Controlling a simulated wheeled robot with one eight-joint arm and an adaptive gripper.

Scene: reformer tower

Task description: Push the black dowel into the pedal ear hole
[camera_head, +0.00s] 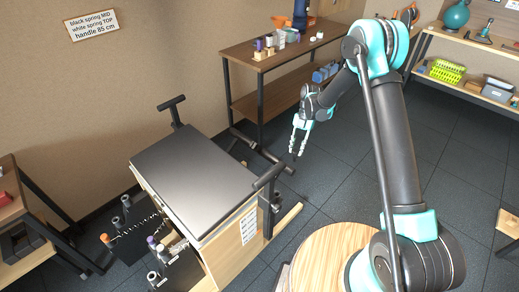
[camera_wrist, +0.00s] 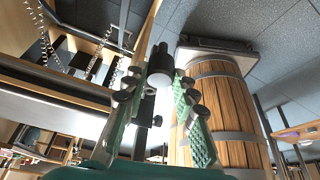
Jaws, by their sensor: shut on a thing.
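My gripper (camera_head: 297,150) hangs right of the reformer tower's pedal bars, fingers pointing down. In the wrist view its green fingers (camera_wrist: 158,95) are shut on a short black cylinder, the black dowel (camera_wrist: 158,66), held at the fingertips. In the head view the dowel is too small to make out clearly. The black pedal frame (camera_head: 262,152) stands at the right end of the tower, which has a dark flat top (camera_head: 195,178). The gripper appears close to the bar's outer end; I cannot tell if they touch. The ear hole cannot be made out.
A wooden shelf unit (camera_head: 252,62) with small bottles and boxes stands behind. Springs and cylinders (camera_head: 150,240) hang at the tower's left side. Another shelf (camera_head: 470,85) holds a yellow-green basket at the right. Grey floor (camera_head: 340,165) is clear around the gripper.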

